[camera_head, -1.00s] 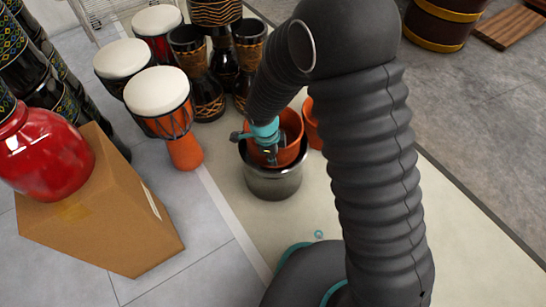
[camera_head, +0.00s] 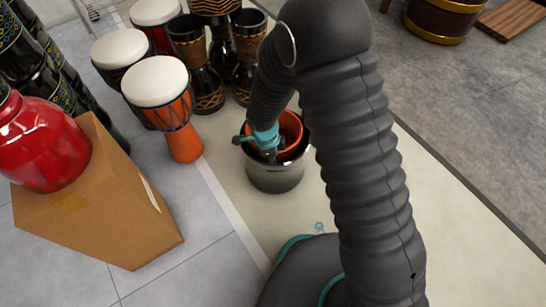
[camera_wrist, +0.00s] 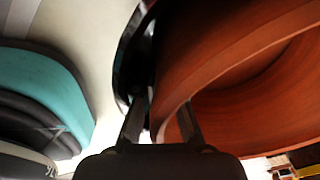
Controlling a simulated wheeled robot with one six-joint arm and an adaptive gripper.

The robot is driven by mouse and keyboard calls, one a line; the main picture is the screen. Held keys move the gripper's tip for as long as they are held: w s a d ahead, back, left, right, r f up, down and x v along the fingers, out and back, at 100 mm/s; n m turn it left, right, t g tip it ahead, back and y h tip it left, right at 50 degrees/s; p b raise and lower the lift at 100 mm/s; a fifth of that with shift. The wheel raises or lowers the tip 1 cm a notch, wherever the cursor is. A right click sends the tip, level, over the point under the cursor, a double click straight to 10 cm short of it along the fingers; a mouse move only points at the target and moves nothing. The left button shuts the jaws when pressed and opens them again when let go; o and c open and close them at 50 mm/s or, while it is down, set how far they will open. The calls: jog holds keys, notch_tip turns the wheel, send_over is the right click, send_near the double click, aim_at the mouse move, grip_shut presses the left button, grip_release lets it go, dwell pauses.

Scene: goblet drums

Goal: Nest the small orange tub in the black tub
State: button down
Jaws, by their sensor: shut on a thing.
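The small orange tub (camera_head: 291,130) sits low inside the mouth of the black tub (camera_head: 274,179), its rim a little above the black rim at the back. The black tub is glossy and stands upright on the pale mat. My gripper (camera_head: 268,153) is at the tubs' near left edge, shut on the orange tub's wall. In the wrist view the orange tub (camera_wrist: 235,75) fills the right side, its wall between my fingers (camera_wrist: 162,118), and the dark rim of the black tub (camera_wrist: 127,65) shows just left of it. Whether the orange tub touches the bottom is hidden.
Several goblet drums, including an orange one with a white head (camera_head: 160,85), stand left of and behind the tubs. A cardboard box (camera_head: 100,205) bears a red glossy vessel (camera_head: 43,140) at left. The pale mat (camera_head: 235,185) is clear around the black tub's front.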

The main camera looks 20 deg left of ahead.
jog(key=c, duration=1.2)
grip_release()
jog(key=shift+f, duration=0.1)
notch_tip(320, 180, up, 12)
jog(key=a, duration=0.1)
jog(key=shift+s+a, duration=0.15)
jog(key=shift+s, duration=0.25)
